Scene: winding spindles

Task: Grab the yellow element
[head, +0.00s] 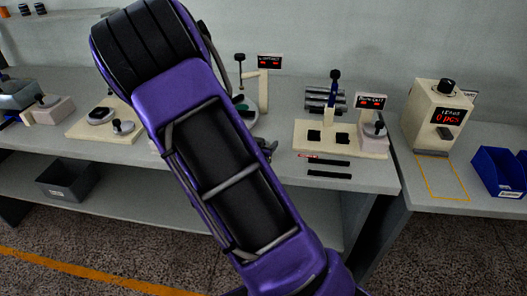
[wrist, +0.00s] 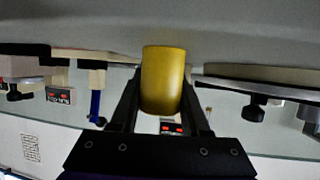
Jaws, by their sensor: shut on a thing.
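The yellow element (wrist: 163,80) is a plain cylinder in the middle of the wrist view. My gripper (wrist: 161,92) is shut on it, with one dark finger on each side. The surroundings look upside down in the wrist view. In the head view my purple and black arm covers the middle of the bench, and neither the gripper nor the yellow element can be made out there.
A grey bench (head: 375,189) carries several cream-coloured stations, one with a red display (head: 371,101). A counter machine (head: 434,113) and a blue bin (head: 500,171) stand at the right. A dark bin (head: 66,181) is on the lower shelf at left.

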